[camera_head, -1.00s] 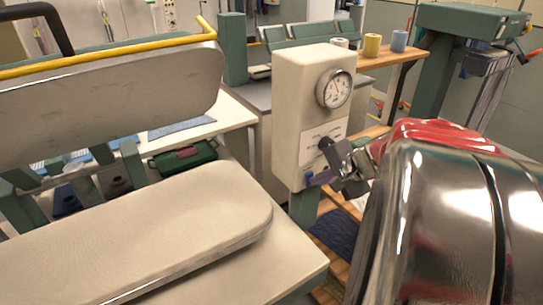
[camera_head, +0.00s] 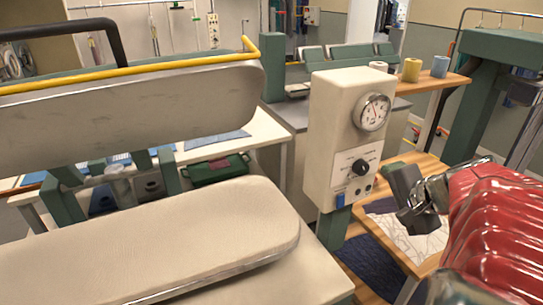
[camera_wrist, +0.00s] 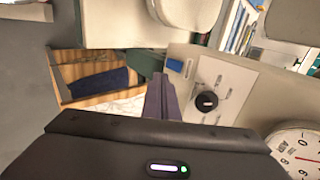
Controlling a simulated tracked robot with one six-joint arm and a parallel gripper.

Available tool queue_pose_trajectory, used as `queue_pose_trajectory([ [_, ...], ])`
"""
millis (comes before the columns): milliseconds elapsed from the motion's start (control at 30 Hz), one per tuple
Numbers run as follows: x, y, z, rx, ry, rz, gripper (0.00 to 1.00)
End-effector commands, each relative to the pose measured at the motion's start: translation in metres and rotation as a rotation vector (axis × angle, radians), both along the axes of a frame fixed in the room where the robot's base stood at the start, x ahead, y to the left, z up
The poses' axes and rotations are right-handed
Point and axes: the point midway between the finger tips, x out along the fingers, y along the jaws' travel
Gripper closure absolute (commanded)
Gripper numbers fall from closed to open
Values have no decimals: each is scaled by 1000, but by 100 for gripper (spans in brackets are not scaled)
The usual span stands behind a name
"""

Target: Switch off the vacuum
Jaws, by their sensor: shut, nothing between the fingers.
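A cream control box (camera_head: 322,140) carries a round gauge (camera_head: 372,111) and, below it, a white panel with a black rotary knob (camera_head: 361,168). In the wrist view the knob (camera_wrist: 207,101) has a pale mark, and its labels are too small to read. A blue part (camera_head: 340,199) sits at the panel's lower left; it also shows in the wrist view (camera_wrist: 174,66). My gripper (camera_head: 402,186) is shut and empty, to the right of the knob and apart from it. In the wrist view its closed fingers (camera_wrist: 164,92) point toward the panel's edge.
A padded press board (camera_head: 190,235) fills the lower left, under a raised press head (camera_head: 150,100) with a yellow bar. A wooden table (camera_head: 385,250) with dark blue and patterned cloth lies below my gripper. Several cups (camera_head: 411,70) stand on a shelf behind.

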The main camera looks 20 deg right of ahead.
Motion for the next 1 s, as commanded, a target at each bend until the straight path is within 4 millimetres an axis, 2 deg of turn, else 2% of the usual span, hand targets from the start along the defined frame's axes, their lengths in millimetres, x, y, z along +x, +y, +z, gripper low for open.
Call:
queue_pose_trajectory([
  [133, -17, -2, 19, -4, -1, -3, 100],
  [367, -30, -2, 32, 1, -1, -2, 100],
  [767, -32, -2, 32, 1, 0, -4, 100],
  [1000, -49, -7, 22, 1, 1, -16, 100],
])
